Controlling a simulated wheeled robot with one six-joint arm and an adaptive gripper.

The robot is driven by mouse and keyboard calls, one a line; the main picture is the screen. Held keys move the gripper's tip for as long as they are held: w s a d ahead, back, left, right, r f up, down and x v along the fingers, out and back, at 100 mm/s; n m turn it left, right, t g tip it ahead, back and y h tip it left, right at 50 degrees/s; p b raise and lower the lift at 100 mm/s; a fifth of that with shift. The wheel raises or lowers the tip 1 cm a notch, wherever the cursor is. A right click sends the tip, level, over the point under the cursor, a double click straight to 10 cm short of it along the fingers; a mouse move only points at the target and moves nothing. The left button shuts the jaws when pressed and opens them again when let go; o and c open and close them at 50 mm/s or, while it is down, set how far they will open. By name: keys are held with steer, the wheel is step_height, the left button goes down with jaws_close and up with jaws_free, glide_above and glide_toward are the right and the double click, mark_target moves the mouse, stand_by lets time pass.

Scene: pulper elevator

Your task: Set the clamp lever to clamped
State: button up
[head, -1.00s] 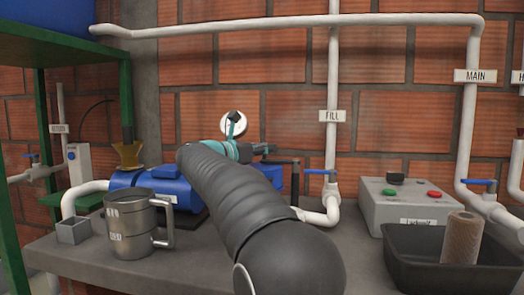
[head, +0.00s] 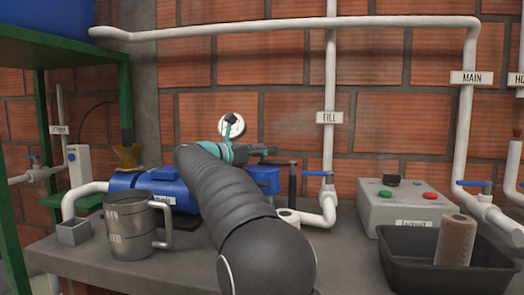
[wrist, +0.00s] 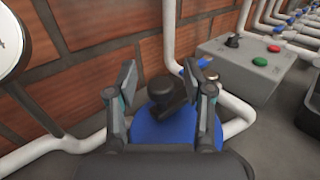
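A black lever (head: 292,181) with a bent top stands at the right end of the blue pump (head: 264,178); it appears to be the clamp lever, though no label on it is readable. In the wrist view a black knob and arm (wrist: 160,90) sit over the round blue pump body (wrist: 150,130). My gripper (head: 264,151) is above the pump's right end, near the lever's top. In the wrist view my gripper (wrist: 160,82) is open, its fingers apart on both sides of the knob. I see no clear contact. My arm hides part of the pump.
A steel mug (head: 130,225) and small grey box (head: 73,231) stand left on the bench. The FILL pipe (head: 329,150) with a blue valve handle (head: 318,173) is close right of the lever. A control box (head: 400,212) and black tray (head: 405,255) stand further right.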

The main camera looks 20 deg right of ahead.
steer(key=v, duration=1.2)
steer(key=shift+a+f, duration=0.1)
steer(key=shift+a, duration=0.05)
